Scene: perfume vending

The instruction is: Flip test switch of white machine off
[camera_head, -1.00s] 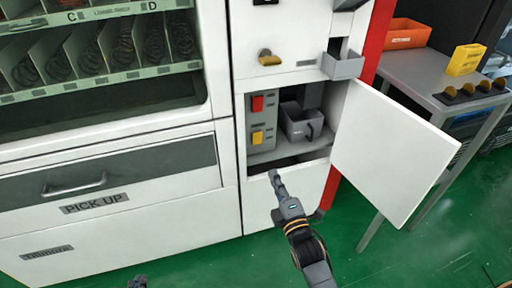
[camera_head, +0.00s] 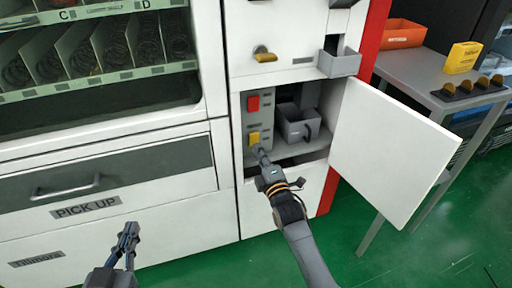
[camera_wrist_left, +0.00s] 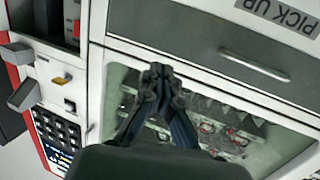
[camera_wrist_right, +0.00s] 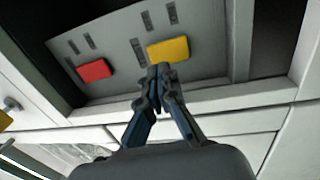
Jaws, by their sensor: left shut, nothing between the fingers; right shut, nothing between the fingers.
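The white machine (camera_head: 215,215) stands in front of me with its small compartment open. Inside, on a grey panel (camera_head: 268,122), are a red switch (camera_head: 253,103) and a yellow switch (camera_head: 254,138). Both also show in the right wrist view, the red one (camera_wrist_right: 94,70) left of the yellow one (camera_wrist_right: 168,49). My right gripper (camera_head: 261,152) is shut and empty, its tips just below the yellow switch; I cannot tell if they touch. My left gripper (camera_head: 130,228) is shut and empty in front of the lower front, below the PICK UP label (camera_head: 86,206). Switch label text is unreadable.
The open white door (camera_head: 393,150) stands out to the right of the compartment. A grey bin (camera_head: 298,124) sits inside, right of the panel. A grey table (camera_head: 425,72) with an orange box (camera_head: 402,33) and a yellow box (camera_head: 462,57) is further right. Green floor is clear in front.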

